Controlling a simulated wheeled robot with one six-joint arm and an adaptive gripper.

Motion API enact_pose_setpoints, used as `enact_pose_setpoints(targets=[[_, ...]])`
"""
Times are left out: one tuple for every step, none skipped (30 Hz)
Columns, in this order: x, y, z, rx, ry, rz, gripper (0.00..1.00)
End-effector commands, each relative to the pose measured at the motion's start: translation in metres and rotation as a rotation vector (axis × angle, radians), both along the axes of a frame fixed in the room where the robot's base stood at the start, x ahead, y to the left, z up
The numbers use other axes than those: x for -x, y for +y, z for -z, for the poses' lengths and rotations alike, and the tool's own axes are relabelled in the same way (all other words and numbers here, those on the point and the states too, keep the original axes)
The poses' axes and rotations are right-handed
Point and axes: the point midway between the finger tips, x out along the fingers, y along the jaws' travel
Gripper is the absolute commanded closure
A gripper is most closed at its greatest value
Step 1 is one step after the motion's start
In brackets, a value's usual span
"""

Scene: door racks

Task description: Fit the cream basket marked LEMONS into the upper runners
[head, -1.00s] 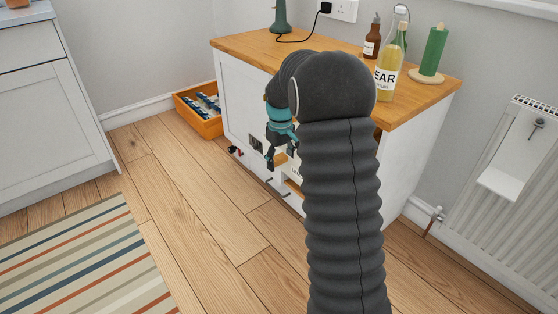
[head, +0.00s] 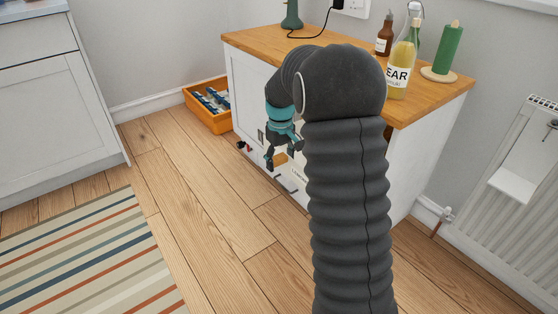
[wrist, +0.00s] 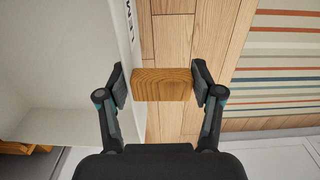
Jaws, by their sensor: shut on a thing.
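My gripper (wrist: 163,85) is shut on a wooden block-shaped handle (wrist: 163,92) in the wrist view. The handle sticks out from the front wall of the cream basket (wrist: 60,60), which fills the left of that view. Dark letters beginning "LEM" show on that front wall; the rest is cut off. The basket looks empty where I see inside. In the head view my gripper (head: 284,160) is low at the front of the white cabinet, with the handle (head: 281,159) between its fingers. My arm hides much of the cabinet front, and I cannot make out the runners.
The white cabinet (head: 420,165) has a wooden top (head: 440,88) with bottles and a green candle (head: 448,46). An orange crate (head: 207,108) stands on the floor at its left end. A radiator (head: 525,150) is at right. The floor in front and the striped rug (head: 85,260) are clear.

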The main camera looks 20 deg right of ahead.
Motion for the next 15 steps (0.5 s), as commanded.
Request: enact_pose_setpoints(targets=[[0.0, 0.002, 0.0, 0.001, -0.001, -0.001, 1.0], [0.001, 0.003, 0.0, 0.001, -0.001, -0.001, 1.0], [0.001, 0.004, 0.0, 0.0, -0.001, -0.001, 1.0], [0.002, 0.005, 0.0, 0.0, 0.0, 0.0, 1.0], [0.002, 0.006, 0.0, 0.0, 0.0, 0.0, 1.0], [0.002, 0.007, 0.0, 0.0, 0.0, 0.0, 1.0], [0.003, 0.008, 0.0, 0.0, 0.0, 0.0, 1.0], [0.003, 0.009, 0.0, 0.0, 0.0, 0.0, 1.0], [0.003, 0.011, 0.0, 0.0, 0.0, 0.0, 1.0], [0.004, 0.012, 0.0, 0.0, 0.0, 0.0, 1.0], [0.004, 0.013, 0.0, 0.0, 0.0, 0.0, 1.0], [0.004, 0.014, 0.0, 0.0, 0.0, 0.0, 1.0], [0.005, 0.015, 0.0, 0.0, 0.0, 0.0, 1.0], [0.005, 0.016, 0.0, 0.0, -0.001, -0.001, 1.0], [0.005, 0.017, 0.0, 0.001, -0.001, -0.001, 1.0]])
